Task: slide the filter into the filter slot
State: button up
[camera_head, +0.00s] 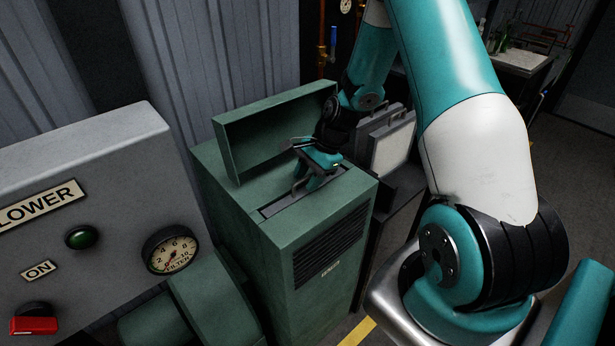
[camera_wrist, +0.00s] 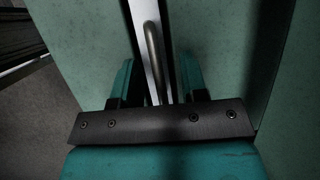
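The green filter housing (camera_head: 225,205) stands in the middle of the head view, with the long narrow filter slot (camera_head: 276,208) in its top. My gripper (camera_head: 312,183) points down over the slot. In the wrist view, my gripper (camera_wrist: 157,80) has its fingers apart, one on each side of a grey curved handle (camera_wrist: 153,50). Gaps show between the handle and both fingers. A pale strip, seemingly the top edge of the filter (camera_wrist: 139,12), runs beneath the handle, between green surfaces. It appears to sit down in the slot; its depth is hidden.
The housing's raised green lid (camera_head: 275,125) stands behind the slot, close to my gripper. A pale framed panel with a handle (camera_head: 391,147) stands upright to the right. A grey control box (camera_head: 90,190) with a filter gauge (camera_head: 172,249) and red switch (camera_head: 33,325) fills the left.

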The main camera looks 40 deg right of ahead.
jog(key=b+v, duration=0.1)
jog(key=v, duration=1.6)
jog(key=shift+r, duration=0.2)
jog(key=s+a+r+n, duration=0.2)
jog(key=a+n, duration=0.3)
jog(key=a, duration=0.3)
jog(key=s+a+r+n, duration=0.25)
jog(key=a+n, duration=0.25)
jog(key=a, duration=0.3)
jog(key=s+a+r+n+g, duration=0.1)
jog(key=s+a+r+n, duration=0.1)
jog(key=s+a+n, duration=1.1)
jog(key=shift+s+a+r+n+g, duration=0.2)
jog(key=shift+s+a+n+g, duration=0.15)
jog(key=shift+s+n, duration=0.55)
